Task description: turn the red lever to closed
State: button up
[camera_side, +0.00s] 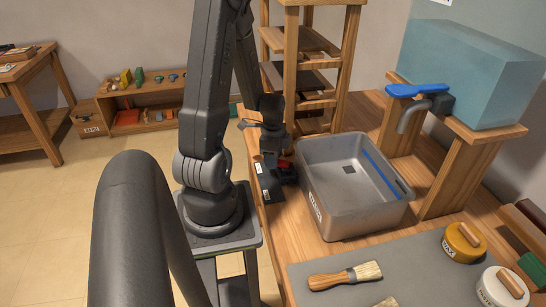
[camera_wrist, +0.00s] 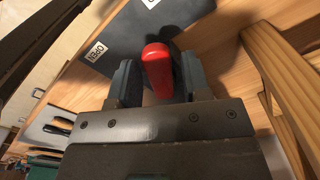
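The red lever (camera_wrist: 157,70) stands out in the wrist view, its rounded handle between the two fingers of my gripper (camera_wrist: 158,82). The fingers are apart, one on each side, with narrow gaps beside the handle; contact is not clear. The lever sits over a dark plate (camera_wrist: 125,35) with a white label reading OPEN (camera_wrist: 97,51); a second label at the top edge is cut off. In the side view, my gripper (camera_side: 272,143) is low over the bench, and a bit of the red lever (camera_side: 286,164) shows beside the dark base (camera_side: 268,184). The lever's pivot is hidden.
A grey metal basin (camera_side: 345,222) stands close to the right of the lever. A wooden shelf rack (camera_side: 290,60) rises just behind it. A blue-handled tap (camera_side: 415,90) is further right. A brush (camera_side: 345,275) and jars lie on a grey mat in front.

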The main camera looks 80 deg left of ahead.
jog(key=shift+o, duration=0.7)
notch_tip(320, 180, up, 14)
jog(key=shift+f, duration=0.1)
dwell(0.3)
jog(key=w+d+r+n+t+y, duration=0.1)
jog(key=w+d+r, duration=0.25)
jog(key=d, duration=0.35)
jog(key=w+d+r+n+t, duration=0.2)
jog(key=d+r, duration=0.2)
jog(key=d, duration=0.3)
jog(key=s+d+r+n+t, duration=0.1)
jog(key=s+d, duration=0.1)
jog(key=d, duration=0.4)
jog(key=s+d+r+n+t+h, duration=0.1)
jog(key=d+r, duration=0.1)
jog(key=d, duration=0.4)
jog(key=shift+s+r+n+t, duration=0.3)
jog(key=shift+s+n, duration=0.05)
jog(key=shift+n, duration=0.05)
